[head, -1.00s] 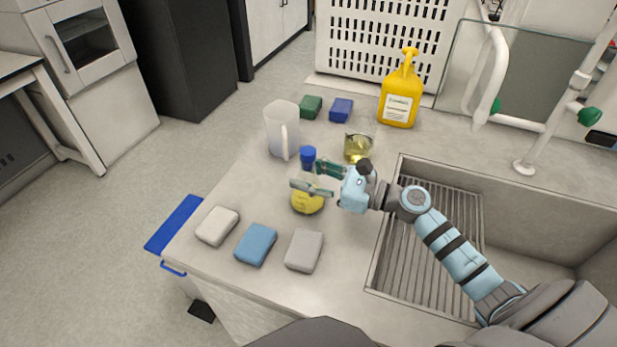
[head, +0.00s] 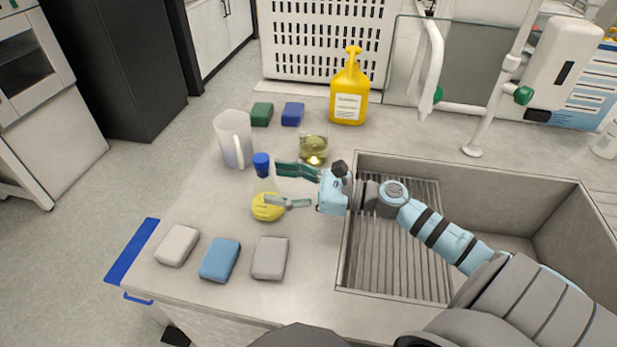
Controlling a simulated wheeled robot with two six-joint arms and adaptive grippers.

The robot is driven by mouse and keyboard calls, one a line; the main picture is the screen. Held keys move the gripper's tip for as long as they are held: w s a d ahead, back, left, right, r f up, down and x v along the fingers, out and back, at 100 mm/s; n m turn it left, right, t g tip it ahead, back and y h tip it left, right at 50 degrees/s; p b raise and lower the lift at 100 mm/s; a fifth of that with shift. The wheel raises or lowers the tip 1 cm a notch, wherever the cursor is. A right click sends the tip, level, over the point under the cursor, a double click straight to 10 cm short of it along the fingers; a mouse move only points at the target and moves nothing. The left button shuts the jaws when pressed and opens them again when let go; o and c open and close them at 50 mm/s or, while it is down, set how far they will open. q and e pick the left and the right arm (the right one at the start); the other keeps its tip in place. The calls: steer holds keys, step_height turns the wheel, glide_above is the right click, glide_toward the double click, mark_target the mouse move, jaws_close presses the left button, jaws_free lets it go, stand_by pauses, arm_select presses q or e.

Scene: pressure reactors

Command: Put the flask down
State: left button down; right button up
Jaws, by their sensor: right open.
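The flask (head: 267,206) has a blue cap, a clear body and yellow liquid in its base. It stands upright on the grey counter (head: 215,215), left of the sink. My right gripper (head: 275,184) reaches in from the right and is open. I cannot tell whether either finger touches the glass. My left gripper is not in view.
A beaker of yellowish liquid (head: 313,149) stands close behind my right gripper. A clear jug (head: 233,140) is behind left. White (head: 177,245), blue (head: 220,260) and grey (head: 270,258) sponges lie in front. A yellow bottle (head: 349,92) stands at the back; the sink (head: 395,250) is right.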

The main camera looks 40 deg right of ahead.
mark_target(275, 184)
steer(key=v, duration=0.4)
steer(key=shift+f, duration=0.1)
steer(key=p+v, duration=0.3)
steer(key=v, duration=0.1)
steer(key=shift+r+p, duration=0.25)
steer(key=shift+p, duration=0.05)
steer(key=shift+s+d, duration=0.1)
steer(key=shift+d, duration=0.05)
steer(key=shift+f, duration=0.15)
